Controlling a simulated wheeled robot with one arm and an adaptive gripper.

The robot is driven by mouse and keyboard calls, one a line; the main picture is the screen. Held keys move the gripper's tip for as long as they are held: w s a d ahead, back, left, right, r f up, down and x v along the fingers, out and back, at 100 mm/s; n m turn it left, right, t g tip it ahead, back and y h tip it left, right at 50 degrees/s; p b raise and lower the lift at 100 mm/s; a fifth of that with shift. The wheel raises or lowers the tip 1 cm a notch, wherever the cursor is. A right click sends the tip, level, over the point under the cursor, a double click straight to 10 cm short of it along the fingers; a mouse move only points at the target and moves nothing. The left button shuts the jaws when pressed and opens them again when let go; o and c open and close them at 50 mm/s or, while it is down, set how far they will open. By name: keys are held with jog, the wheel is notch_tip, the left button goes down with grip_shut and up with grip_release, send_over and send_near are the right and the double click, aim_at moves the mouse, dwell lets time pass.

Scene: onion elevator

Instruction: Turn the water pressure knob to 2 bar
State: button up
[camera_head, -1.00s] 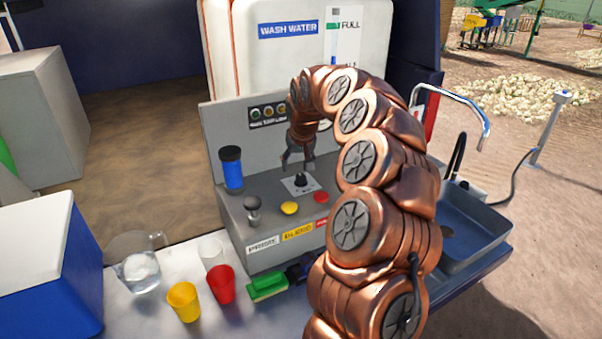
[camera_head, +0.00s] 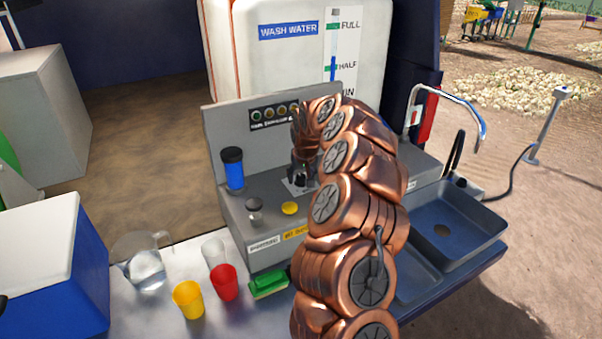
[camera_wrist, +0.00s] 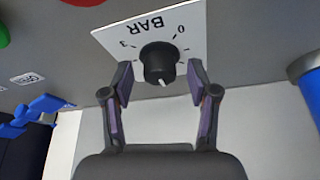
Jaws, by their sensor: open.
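The black pressure knob (camera_wrist: 158,64) stands on a white plate (camera_wrist: 122,35) marked BAR, upside down in the wrist view. A 3 shows left of the knob and a 0 at its upper right. The knob's white pointer mark faces the bottom of that view. My gripper (camera_wrist: 160,82) is open, with one finger on each side of the knob; I cannot tell whether they touch it. In the head view my gripper (camera_head: 302,170) is low over the knob (camera_head: 299,181), which it partly hides.
A yellow button (camera_head: 290,208), a grey knob (camera_head: 254,204) and a blue bottle (camera_head: 233,170) are on the panel near the knob. Yellow (camera_head: 188,300) and red (camera_head: 224,283) cups and a pitcher (camera_head: 146,266) stand in front. A sink (camera_head: 455,225) lies right.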

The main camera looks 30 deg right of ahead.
jog(key=shift+f, duration=0.1)
jog(key=shift+c, duration=0.4)
grip_shut()
jog(key=b, duration=0.3)
jog(key=shift+f+m, duration=0.25)
jog(key=shift+m, duration=0.15)
jog(key=b, duration=0.2)
jog(key=shift+w+f+m+h+b, duration=0.1)
jog(key=shift+m+h+b, duration=0.2)
jog(key=shift+m, duration=0.1)
jog(key=m+g+h+b, duration=0.1)
jog(key=m+b, duration=0.2)
jog(key=b, duration=0.6)
jog(key=shift+a+m, duration=0.1)
jog(key=shift+m, duration=0.3)
jog(key=m+b, duration=0.1)
jog(key=b, duration=0.1)
jog(key=m+g+b, duration=0.1)
jog(key=m+b, duration=0.1)
jog(key=b, duration=0.1)
jog(key=shift+w+r+h, duration=0.1)
jog(key=shift+r+h, duration=0.2)
jog(key=shift+h, duration=0.1)
jog(key=shift+b, duration=0.3)
